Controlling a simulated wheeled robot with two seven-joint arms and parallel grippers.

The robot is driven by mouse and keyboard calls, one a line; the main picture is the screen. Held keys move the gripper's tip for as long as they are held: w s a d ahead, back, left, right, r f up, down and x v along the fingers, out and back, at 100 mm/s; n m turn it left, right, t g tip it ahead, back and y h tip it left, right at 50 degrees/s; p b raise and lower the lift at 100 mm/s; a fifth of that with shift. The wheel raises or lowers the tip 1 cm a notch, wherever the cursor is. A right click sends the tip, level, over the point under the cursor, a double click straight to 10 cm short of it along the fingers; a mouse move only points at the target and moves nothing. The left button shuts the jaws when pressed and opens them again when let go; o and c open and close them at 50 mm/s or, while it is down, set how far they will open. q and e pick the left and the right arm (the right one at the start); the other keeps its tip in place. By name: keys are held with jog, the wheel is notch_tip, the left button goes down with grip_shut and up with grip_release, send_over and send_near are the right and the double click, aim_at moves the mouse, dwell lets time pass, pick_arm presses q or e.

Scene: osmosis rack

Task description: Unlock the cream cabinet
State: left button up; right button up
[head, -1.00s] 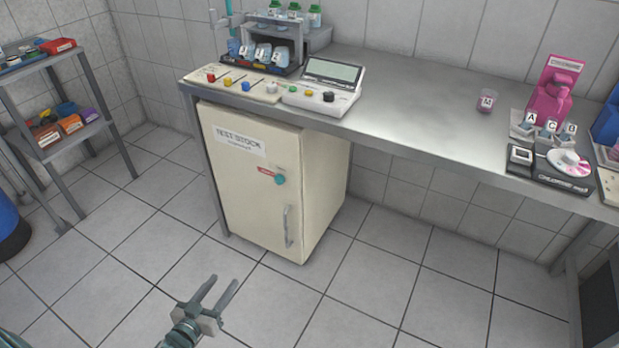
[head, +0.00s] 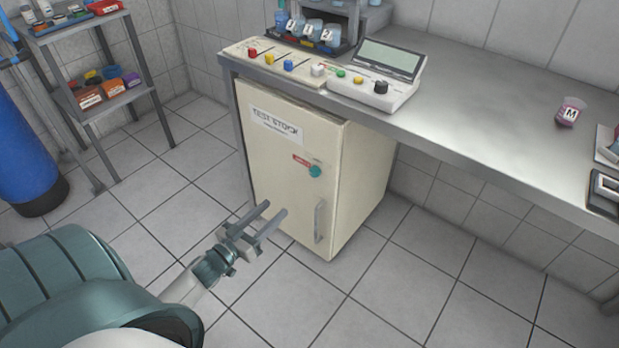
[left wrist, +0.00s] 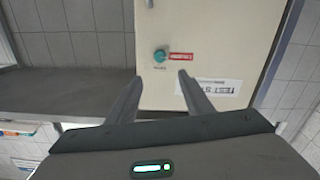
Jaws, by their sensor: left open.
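The cream cabinet (head: 280,165) stands under the bench with its door shut. A white label (head: 276,127) reads "TEST STOCK". On its door are a round teal knob (head: 315,171) with a small red tag (head: 301,161) beside it, and a grey vertical handle (head: 319,221). My left gripper (head: 276,209) is open and empty, in front of the door's lower part, apart from it. In the left wrist view the knob (left wrist: 160,56) and red tag (left wrist: 181,57) appear beyond and between the open fingers (left wrist: 160,76). My right gripper is not in view.
The steel bench (head: 480,130) runs above the cabinet, with a control panel (head: 290,62) and a white device with a screen (head: 375,75) near its edge. A shelf rack (head: 85,60) and blue cylinder (head: 25,165) stand at left. The floor before the cabinet is clear.

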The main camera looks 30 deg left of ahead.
aim_at(313, 174)
pick_arm(q)
jog(key=w, duration=0.5)
jog(key=w+d, duration=0.1)
jog(key=w, duration=0.5)
jog(key=w+b, duration=0.1)
jog(key=w, duration=0.5)
jog(key=shift+w+d, duration=0.15)
jog(key=shift+d, duration=0.05)
jog(key=c, duration=1.1)
